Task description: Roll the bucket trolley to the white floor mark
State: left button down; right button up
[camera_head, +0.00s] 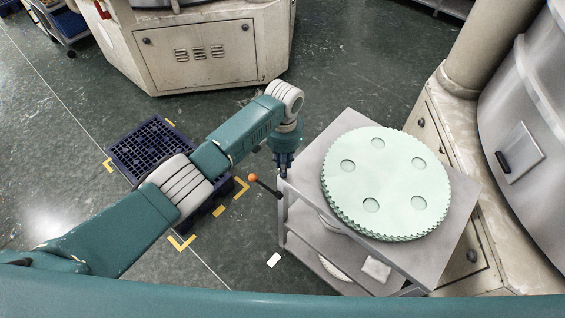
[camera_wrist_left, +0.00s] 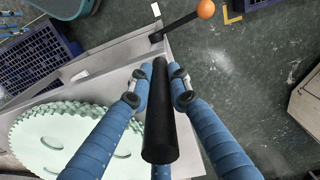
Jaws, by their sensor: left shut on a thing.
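The grey shelved trolley (camera_head: 310,160) stands at the right of centre in the head view, with pale green toothed discs (camera_head: 390,180) stacked on its top. I see no bucket on it. My left gripper (camera_head: 284,172) is at the trolley's far left corner. In the left wrist view its blue fingers (camera_wrist_left: 160,88) are shut on the black bar handle (camera_wrist_left: 160,130); the trolley top (camera_wrist_left: 110,62) lies to the left of it. A small white floor mark (camera_head: 273,260) lies just left of the trolley's near end. My right gripper is not in view.
A lever with an orange knob (camera_head: 252,177) sticks out left from the trolley. A dark blue pallet (camera_head: 150,150) with yellow corner marks lies on the left. A beige machine (camera_head: 200,50) stands behind; another machine (camera_head: 530,130) is close on the right. Green floor is open between them.

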pick_arm(q)
jog(key=c, duration=1.6)
grip_release()
jog(key=shift+s+d, duration=0.2)
jog(key=shift+d, duration=0.15)
notch_tip(320, 180, up, 12)
jog(key=shift+r, duration=0.1)
